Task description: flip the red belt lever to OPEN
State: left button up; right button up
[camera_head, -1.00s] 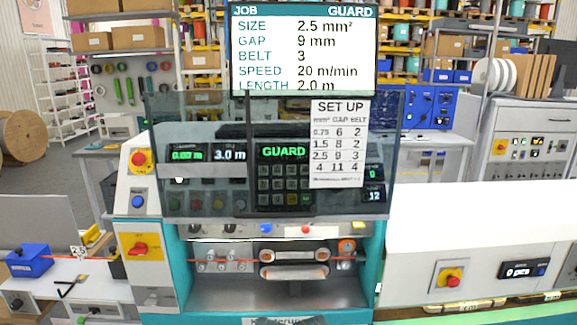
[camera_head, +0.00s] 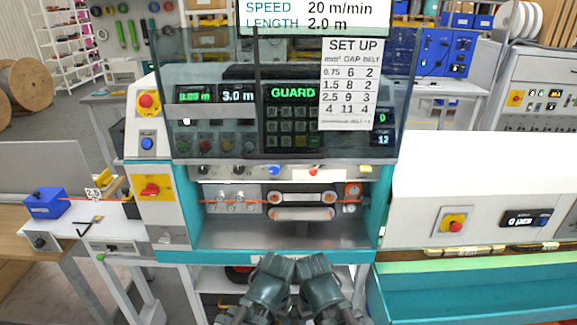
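A small red lever (camera_head: 313,172) sits on the pale strip of the machine front, between a blue knob (camera_head: 273,170) and a yellow one (camera_head: 362,169). It is too small to read its setting. Below it are the belt rollers (camera_head: 302,198) in the open bay. Two dark teal parts of my arms show at the bottom centre, in front of the machine and well below the lever. I cannot make out any gripper fingers there.
A tinted guard (camera_head: 218,135) covers the display and keypad above the strip; the display reads GUARD. A red-and-yellow rotary switch (camera_head: 152,188) and a red stop button (camera_head: 148,101) are at left. A teal tray (camera_head: 470,290) lies at lower right.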

aim_at(313, 171)
jog(key=i+j, duration=0.1)
jog(key=j, duration=0.35)
jog(key=i+j, duration=0.1)
jog(key=j, duration=0.8)
jog(key=i, duration=0.05)
